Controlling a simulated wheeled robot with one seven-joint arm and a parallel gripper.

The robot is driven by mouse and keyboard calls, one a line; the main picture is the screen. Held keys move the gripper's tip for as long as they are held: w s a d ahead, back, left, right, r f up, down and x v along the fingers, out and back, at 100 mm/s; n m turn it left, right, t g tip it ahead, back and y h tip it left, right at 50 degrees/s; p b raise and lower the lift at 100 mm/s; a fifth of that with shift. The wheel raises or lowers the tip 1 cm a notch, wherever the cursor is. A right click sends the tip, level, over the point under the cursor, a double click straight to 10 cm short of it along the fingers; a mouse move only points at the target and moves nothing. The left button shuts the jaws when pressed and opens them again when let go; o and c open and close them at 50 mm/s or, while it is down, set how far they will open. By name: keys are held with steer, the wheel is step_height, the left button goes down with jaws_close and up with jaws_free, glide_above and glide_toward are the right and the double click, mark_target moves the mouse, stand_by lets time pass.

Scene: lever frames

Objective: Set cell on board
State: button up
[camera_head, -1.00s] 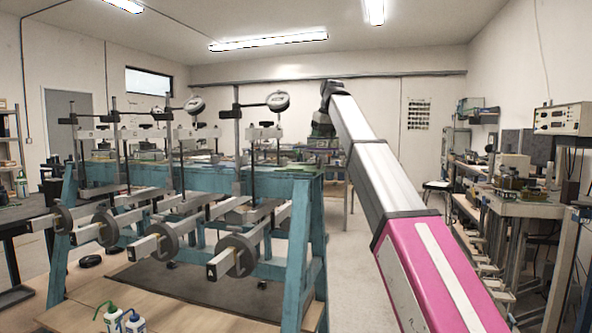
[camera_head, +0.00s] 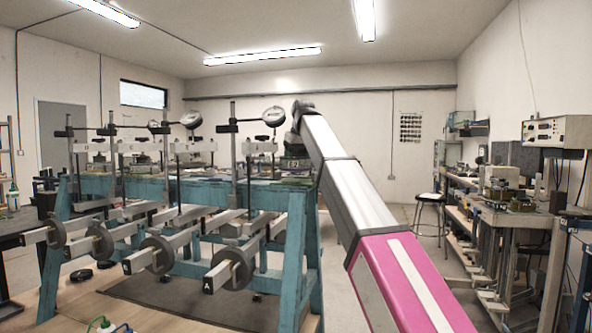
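My arm reaches away from the lower right. Its far end bends down over the right end of the blue-green lever frame's top (camera_head: 255,186). My gripper (camera_head: 294,150) is small and dark there, and its fingers are too small to tell open from shut. A dark green block with a pale label (camera_head: 293,164) shows directly below it. I cannot tell whether the block is held or rests on the frame, or whether it is the cell. Flat green and pale pieces lie on the frame top to the left; I cannot tell which is the board.
The lever frame carries upright rods, dial gauges (camera_head: 273,116) and several levers with round weights (camera_head: 233,266) jutting forward. A stool (camera_head: 430,211) stands at the back right. Open floor lies between.

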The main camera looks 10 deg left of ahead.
mark_target(296, 167)
steer(key=shift+f, duration=1.75)
steer(key=shift+f, duration=0.15)
steer(key=o, duration=1.5)
steer(key=shift+o, duration=0.2)
